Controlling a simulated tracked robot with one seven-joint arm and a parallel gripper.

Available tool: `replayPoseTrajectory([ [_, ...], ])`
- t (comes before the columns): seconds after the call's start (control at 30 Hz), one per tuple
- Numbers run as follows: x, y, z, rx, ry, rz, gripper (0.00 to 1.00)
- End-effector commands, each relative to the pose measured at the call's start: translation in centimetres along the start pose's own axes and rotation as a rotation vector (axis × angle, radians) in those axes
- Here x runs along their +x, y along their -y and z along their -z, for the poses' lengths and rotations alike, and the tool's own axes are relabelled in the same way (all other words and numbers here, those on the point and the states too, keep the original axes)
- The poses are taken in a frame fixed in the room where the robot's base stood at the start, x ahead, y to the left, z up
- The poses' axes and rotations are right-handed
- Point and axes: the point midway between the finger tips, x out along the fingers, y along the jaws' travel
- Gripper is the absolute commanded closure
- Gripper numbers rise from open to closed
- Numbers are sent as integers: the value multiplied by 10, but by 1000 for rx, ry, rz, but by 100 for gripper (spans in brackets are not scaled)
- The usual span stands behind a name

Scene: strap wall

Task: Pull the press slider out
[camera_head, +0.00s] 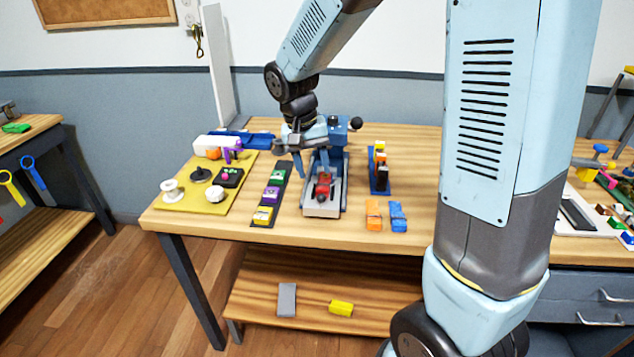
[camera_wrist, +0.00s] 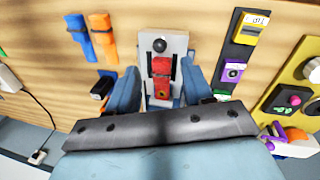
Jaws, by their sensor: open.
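The press (camera_head: 337,127) is a blue frame with a black ball on a lever at its side, on the wooden table. Its slider (camera_head: 322,210) is a pale grey plate at the front, bearing a red block (camera_head: 323,186) and a dark round knob near its front end. In the wrist view the slider (camera_wrist: 175,43), the red block (camera_wrist: 161,66) and the knob (camera_wrist: 159,45) lie between my fingers. My gripper (camera_head: 309,163) is open and empty above the press, its two blue fingers apart on either side. Whether the fingers touch anything cannot be told.
A dark strip with green, purple and yellow blocks (camera_head: 270,192) lies left of the press. A yellow board (camera_head: 183,202) with knobs is farther left. A blue rack (camera_head: 379,170) stands right. Orange (camera_head: 373,215) and blue (camera_head: 397,216) pieces lie at front right.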

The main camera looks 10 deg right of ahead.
Motion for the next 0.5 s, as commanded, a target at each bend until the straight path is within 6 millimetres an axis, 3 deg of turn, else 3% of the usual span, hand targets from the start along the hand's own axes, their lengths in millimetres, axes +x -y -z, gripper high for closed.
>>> replayPoseTrajectory([
  [0.2, -35, 0, 0, 1, -1, 1, 49],
  [0.5, -50, 0, 0, 0, 1, 0, 49],
])
